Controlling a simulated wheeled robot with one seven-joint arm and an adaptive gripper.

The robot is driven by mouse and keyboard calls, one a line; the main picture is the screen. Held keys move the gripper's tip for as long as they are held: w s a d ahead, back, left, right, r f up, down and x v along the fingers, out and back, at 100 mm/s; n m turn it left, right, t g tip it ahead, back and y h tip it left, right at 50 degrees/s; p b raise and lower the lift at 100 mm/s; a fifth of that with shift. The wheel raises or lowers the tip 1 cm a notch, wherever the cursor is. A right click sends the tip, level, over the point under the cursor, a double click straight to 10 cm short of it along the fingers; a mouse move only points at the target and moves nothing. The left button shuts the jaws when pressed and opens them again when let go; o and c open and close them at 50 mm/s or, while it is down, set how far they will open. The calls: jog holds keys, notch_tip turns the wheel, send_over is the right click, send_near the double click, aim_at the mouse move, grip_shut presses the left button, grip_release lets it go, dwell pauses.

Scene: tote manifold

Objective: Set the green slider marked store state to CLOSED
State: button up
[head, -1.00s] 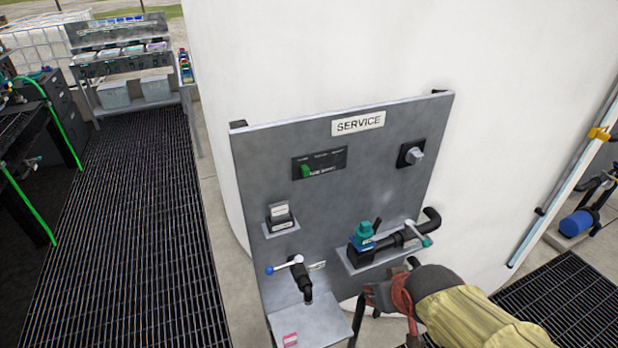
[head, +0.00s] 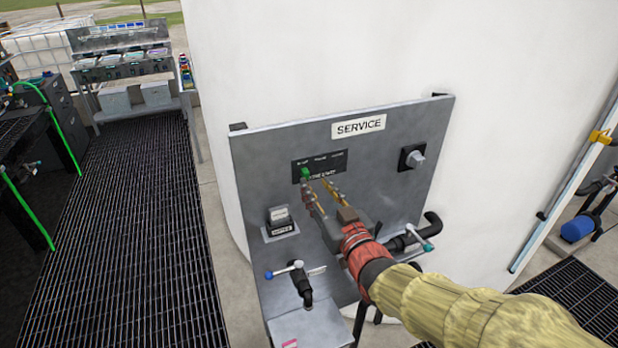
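The green slider (head: 305,174) sits at the left end of its dark slot plate (head: 330,163) on the grey SERVICE panel (head: 400,118). The small position labels above the slot are too small to read. My gripper (head: 318,187) is raised in front of the panel with its two fingers apart, pointing at the lower part of the plate. The left fingertip is close below the green slider; I cannot tell whether it touches. Nothing shows between the fingers. My gripper partly covers the lettering below the slot.
A grey rotary knob (head: 416,159) is right of the plate. A teal-ended pipe valve (head: 427,246) is beside my wrist. Grating (head: 150,220) at left is clear.

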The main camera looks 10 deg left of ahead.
aim_at(307, 173)
jog(key=x, duration=0.5)
jog(key=shift+w+a+b, duration=0.1)
jog(key=shift+w+b, duration=0.2)
jog(key=shift+w, duration=0.05)
jog(key=shift+c, duration=1.3)
grip_shut()
